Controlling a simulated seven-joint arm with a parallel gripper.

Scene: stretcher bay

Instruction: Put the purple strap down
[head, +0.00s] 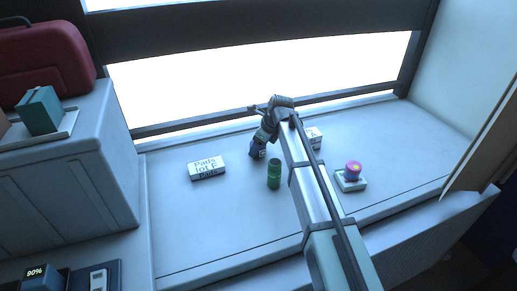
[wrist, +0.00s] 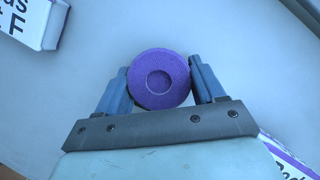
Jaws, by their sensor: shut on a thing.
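The purple strap is a round purple roll (wrist: 160,78) with a dished centre, seen end-on in the wrist view. My gripper (wrist: 160,80) is shut on it, with one blue-grey finger at each side. In the head view my gripper (head: 258,150) is low over the pale shelf (head: 225,225), behind the green cylinder and right of the pads box. The strap is hard to make out there among the dark fingers. I cannot tell whether it touches the shelf.
A white pads box (head: 207,168) lies left of my gripper, and a green cylinder (head: 274,174) stands in front. Another white box (head: 314,138) is partly behind my arm. A pink-purple roll (head: 353,170) sits on a small block at right. The shelf's front left is clear.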

